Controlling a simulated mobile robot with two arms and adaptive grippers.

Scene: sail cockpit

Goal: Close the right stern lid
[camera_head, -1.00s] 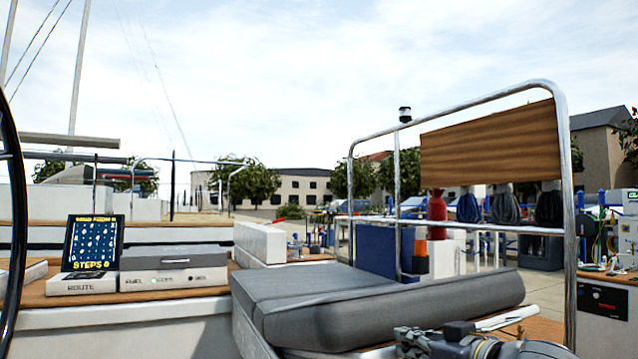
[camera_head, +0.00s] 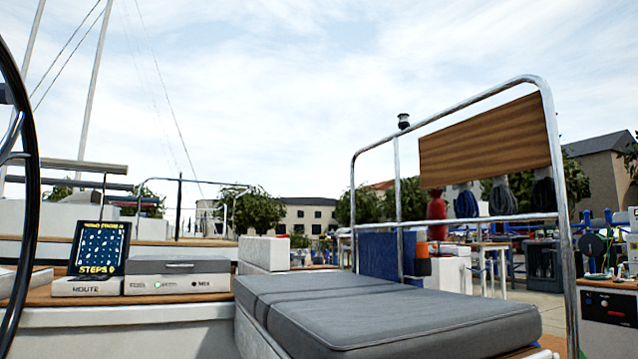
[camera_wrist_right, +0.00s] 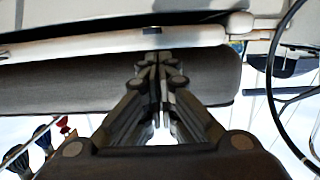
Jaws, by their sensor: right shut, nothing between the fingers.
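The right stern lid (camera_head: 390,315), a grey padded panel with cross seams, lies low and nearly flat over the white seat box (camera_head: 262,338) in the head view. In the right wrist view the lid's dark grey padding (camera_wrist_right: 80,92) spans the picture, beside a white edge (camera_wrist_right: 90,48). My right gripper (camera_wrist_right: 154,62) is shut and empty, its tips in front of that padding and white edge. Contact is unclear. My left gripper is not in view.
A steel rail (camera_head: 562,215) with a wooden board (camera_head: 490,143) stands behind and right of the lid. A steering wheel (camera_head: 30,190) is at far left. A panel reading ROUTE (camera_head: 88,286) and a grey-topped box (camera_head: 178,275) sit on the left ledge.

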